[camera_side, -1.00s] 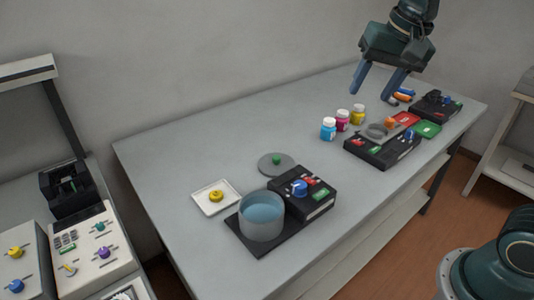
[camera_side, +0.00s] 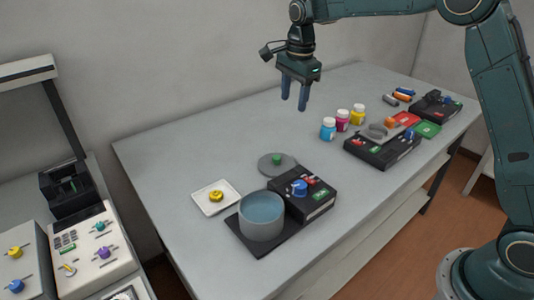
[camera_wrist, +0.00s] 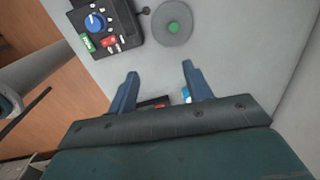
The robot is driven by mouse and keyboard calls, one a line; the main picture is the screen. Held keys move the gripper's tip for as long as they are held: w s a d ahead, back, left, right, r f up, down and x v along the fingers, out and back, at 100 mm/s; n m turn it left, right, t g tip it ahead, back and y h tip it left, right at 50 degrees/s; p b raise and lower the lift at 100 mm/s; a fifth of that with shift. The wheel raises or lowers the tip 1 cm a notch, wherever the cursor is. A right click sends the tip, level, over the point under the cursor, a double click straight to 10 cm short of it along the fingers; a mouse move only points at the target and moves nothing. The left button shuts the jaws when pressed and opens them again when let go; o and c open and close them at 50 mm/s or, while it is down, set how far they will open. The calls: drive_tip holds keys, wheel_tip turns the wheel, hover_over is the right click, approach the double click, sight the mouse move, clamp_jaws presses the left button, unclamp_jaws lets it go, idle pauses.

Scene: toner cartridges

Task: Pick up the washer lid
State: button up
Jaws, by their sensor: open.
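The washer lid (camera_side: 277,166) is a flat grey disc with a green knob. It lies on the table behind the washer, a black unit with a blue knob and a round tub of bluish liquid (camera_side: 261,217). In the wrist view the lid (camera_wrist: 172,30) is at the top, beyond my fingertips, with its green knob facing up. My gripper (camera_side: 294,104) is in the air above the table, behind and slightly right of the lid. Its two blue fingers (camera_wrist: 157,78) are apart with nothing held between them.
A white dish with a yellow piece (camera_side: 216,197) sits left of the lid. Small bottles in blue (camera_side: 328,129), magenta and yellow stand to the right, near a second black unit (camera_side: 382,146). The table around the lid's back side is clear.

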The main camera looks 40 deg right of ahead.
drive_tip(key=w+f+m+g, duration=0.1)
drive_tip(key=w+f+m, duration=0.3)
drive_tip(key=f, duration=0.4)
drive_tip(key=shift+w, duration=0.75)
drive_tip(key=shift+f, duration=0.1)
hover_over(276, 157)
drive_tip(key=f, duration=0.8)
drive_tip(key=shift+s+d+f, duration=0.1)
drive_tip(key=shift+s+f, duration=0.1)
drive_tip(key=shift+s, duration=0.15)
drive_tip(key=shift+f, duration=0.15)
drive_tip(key=shift+w+f, duration=0.15)
drive_tip(key=shift+f, duration=1.1)
drive_tip(key=shift+w+f, duration=0.1)
drive_tip(key=shift+f, duration=1.15)
clamp_jaws()
